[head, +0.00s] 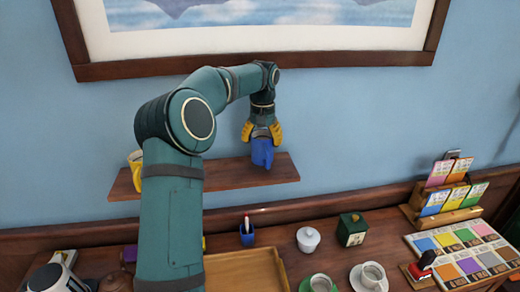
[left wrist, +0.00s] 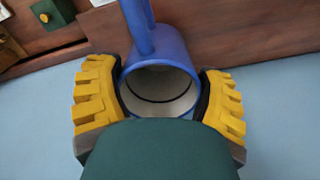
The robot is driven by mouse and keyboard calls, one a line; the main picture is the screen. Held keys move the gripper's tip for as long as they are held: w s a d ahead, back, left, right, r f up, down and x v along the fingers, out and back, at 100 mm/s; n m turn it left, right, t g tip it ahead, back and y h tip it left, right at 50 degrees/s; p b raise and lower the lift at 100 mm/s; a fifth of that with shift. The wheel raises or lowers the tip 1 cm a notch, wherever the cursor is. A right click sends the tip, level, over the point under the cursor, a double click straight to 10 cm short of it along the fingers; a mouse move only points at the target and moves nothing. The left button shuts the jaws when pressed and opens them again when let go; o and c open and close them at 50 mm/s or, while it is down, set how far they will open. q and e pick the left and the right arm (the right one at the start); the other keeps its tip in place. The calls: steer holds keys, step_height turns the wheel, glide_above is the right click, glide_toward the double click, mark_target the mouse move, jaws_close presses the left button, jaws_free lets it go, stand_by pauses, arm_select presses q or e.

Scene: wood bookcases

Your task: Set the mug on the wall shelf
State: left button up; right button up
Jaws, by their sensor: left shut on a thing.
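The blue mug (head: 262,152) is between the yellow fingers of my left gripper (head: 262,133), which is shut on it. In the head view the mug is upright over the right part of the brown wall shelf (head: 225,179); I cannot tell whether its base touches the board. In the left wrist view the mug (left wrist: 160,50) shows its pale inside and its handle, with a finger of my left gripper (left wrist: 160,103) on each side of the rim. My right gripper is not in view.
A yellow mug (head: 135,158) stands at the shelf's left end, partly behind my arm. A framed picture (head: 250,63) hangs above. Below are a wooden tray (head: 245,258), a blue pen cup (head: 247,238), a white lidded pot (head: 308,239) and a green box (head: 352,228).

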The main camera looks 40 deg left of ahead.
mark_target(262, 149)
arm_select(q)
step_height(262, 149, down, 2)
steer(key=shift+f, duration=0.55)
steer(key=shift+f, duration=0.1)
steer(key=o, duration=1.2)
steer(key=shift+o, duration=0.2)
step_height(262, 149, up, 12)
